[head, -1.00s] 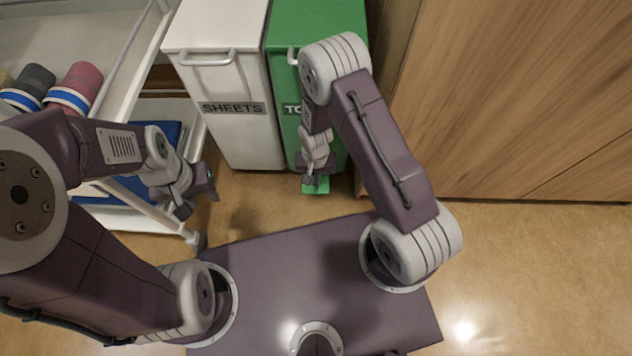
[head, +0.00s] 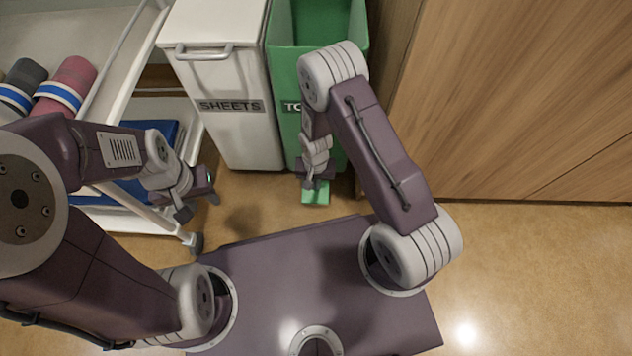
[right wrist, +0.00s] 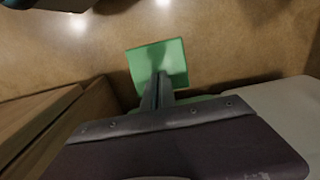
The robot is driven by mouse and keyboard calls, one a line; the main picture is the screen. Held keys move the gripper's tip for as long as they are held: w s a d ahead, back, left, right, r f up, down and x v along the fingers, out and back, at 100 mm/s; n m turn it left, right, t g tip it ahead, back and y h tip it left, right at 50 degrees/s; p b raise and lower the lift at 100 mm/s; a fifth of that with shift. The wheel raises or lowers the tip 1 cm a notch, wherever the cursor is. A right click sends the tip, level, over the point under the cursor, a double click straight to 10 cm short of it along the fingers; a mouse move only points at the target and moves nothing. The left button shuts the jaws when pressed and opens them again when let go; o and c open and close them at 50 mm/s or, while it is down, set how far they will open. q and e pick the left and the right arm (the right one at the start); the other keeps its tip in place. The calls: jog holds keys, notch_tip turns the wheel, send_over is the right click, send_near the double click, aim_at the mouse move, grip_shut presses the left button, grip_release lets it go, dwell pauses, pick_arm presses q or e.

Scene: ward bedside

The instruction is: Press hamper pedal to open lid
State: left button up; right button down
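The green hamper (head: 285,125) stands beside the white hamper, and its lid is up, showing the dark green inside. Its label is partly hidden by my right arm. The green pedal (head: 316,195) sticks out at its foot, low over the floor; it also shows in the right wrist view (right wrist: 160,62). My right gripper (head: 309,184) points down at the pedal, its fingers together at the pedal's near part (right wrist: 157,80). I cannot tell whether they touch it. My left gripper (head: 198,205) hangs beside the cart, its fingers apart and nothing between them.
The white hamper (head: 238,130) marked SHEETS is closed, with a handle in front. A white cart (head: 130,70) with rolled towels (head: 68,85) and blue folded cloth stands at left. A wooden cabinet (head: 510,100) borders the right. Floor at right is clear.

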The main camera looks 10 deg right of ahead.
notch_tip(320, 180, up, 9)
jog(key=p, duration=0.9)
jog(key=shift+s, duration=0.1)
